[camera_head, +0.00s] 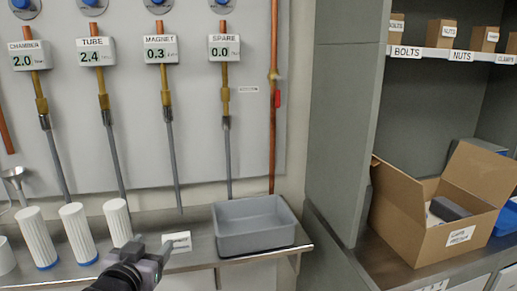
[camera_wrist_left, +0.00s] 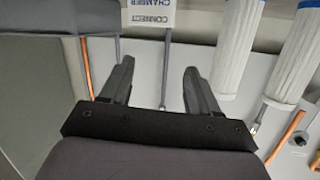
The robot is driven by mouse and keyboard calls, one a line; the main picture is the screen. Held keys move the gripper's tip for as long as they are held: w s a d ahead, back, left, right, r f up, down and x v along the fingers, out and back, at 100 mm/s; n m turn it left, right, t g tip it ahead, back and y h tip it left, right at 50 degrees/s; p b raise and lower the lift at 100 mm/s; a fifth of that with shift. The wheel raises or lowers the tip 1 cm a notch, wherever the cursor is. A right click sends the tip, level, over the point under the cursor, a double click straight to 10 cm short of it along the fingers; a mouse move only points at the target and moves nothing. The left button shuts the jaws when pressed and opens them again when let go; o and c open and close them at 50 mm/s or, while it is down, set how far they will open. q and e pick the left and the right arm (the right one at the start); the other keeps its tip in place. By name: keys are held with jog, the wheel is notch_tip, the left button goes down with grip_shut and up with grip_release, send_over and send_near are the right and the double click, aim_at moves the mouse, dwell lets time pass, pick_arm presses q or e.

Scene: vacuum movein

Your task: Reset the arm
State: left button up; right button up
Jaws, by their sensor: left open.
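My left gripper (camera_head: 152,262) is low in the head view, at the front edge of the metal counter (camera_head: 195,259). In the left wrist view the two fingers of this gripper (camera_wrist_left: 158,68) stand apart with nothing between them. A small white card (camera_head: 178,241) lies on the counter just beyond the gripper. It also shows in the wrist view (camera_wrist_left: 152,14), upside down, reading "CONNECT CHAMBER". My right gripper is in neither view.
White ribbed cylinders (camera_head: 79,232) stand left of the gripper. A grey bin (camera_head: 257,240) stands to its right. Labelled gauges (camera_head: 96,51) with hoses hang on the wall panel. An open cardboard box (camera_head: 432,244) sits on the right-hand shelf unit.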

pick_arm(q)
jog(key=s+d+f+m+g+h+p, duration=0.1)
jog(key=s+f+g, duration=0.3)
jog(key=s+f, duration=2.1)
jog(key=shift+s+d+g+h+p, duration=0.15)
jog(key=shift+d+g+h+p, duration=0.25)
jog(key=shift+d+h+p, duration=0.2)
dwell(0.3)
